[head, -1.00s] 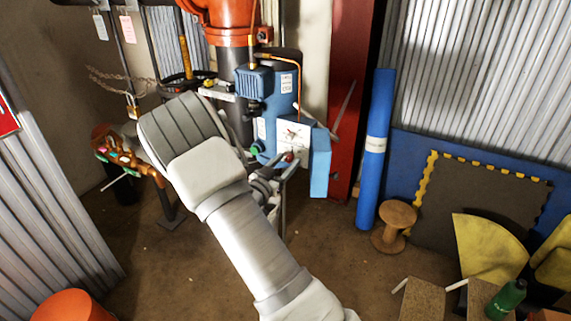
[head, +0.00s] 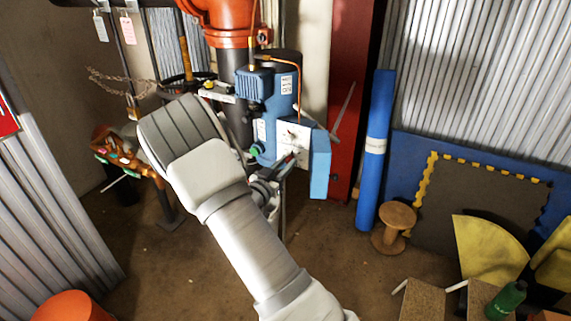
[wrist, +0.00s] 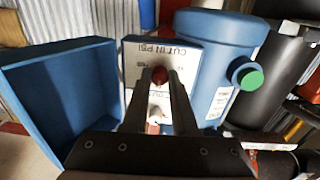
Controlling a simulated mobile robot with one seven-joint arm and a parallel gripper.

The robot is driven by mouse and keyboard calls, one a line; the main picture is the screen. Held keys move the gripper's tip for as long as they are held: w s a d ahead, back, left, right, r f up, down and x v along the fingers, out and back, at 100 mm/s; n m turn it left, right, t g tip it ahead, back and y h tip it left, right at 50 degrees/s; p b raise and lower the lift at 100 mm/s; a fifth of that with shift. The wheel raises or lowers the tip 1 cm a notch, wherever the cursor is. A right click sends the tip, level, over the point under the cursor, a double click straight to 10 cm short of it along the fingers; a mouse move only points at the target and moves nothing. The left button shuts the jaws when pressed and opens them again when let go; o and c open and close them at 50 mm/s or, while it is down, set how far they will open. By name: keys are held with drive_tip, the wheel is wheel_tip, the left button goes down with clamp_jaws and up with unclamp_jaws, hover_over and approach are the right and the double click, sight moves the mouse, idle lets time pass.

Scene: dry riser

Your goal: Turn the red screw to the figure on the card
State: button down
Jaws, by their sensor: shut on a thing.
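The red screw (wrist: 160,75) shows in the wrist view on the white faceplate of the blue box, below lettering that reads upside down as CUT IN PSI. My gripper (wrist: 161,80) is shut on the red screw, one finger on each side of it. In the head view my gripper (head: 287,165) reaches the front of the white faceplate (head: 291,136), and its fingers largely hide the screw. The faceplate's scale and pointer are too small or covered to read. A white tag (head: 101,27) and a pink tag (head: 127,27) hang at upper left, their writing unreadable.
The blue box's cover (wrist: 60,95) stands open beside the faceplate. A blue cylinder with a green cap (wrist: 250,77) is close on the other side. A second, pale screw (wrist: 155,113) sits between my fingers' bases. A wooden spool (head: 394,225) stands on the floor at right.

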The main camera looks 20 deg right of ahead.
drive_tip(key=n+p, duration=0.2)
drive_tip(key=n, duration=0.2)
drive_tip(key=shift+r, duration=0.1)
drive_tip(key=n+p, duration=0.2)
drive_tip(key=n, duration=0.3)
drive_tip(key=shift+n, duration=0.3)
drive_tip(key=shift+f, duration=0.2)
drive_tip(key=c, duration=0.7)
unclamp_jaws()
drive_tip(key=p+v, duration=0.1)
drive_tip(key=v, duration=1.6)
drive_tip(key=shift+s+f+p, duration=0.15)
drive_tip(key=shift+s+p, duration=0.1)
drive_tip(key=shift+p, duration=0.05)
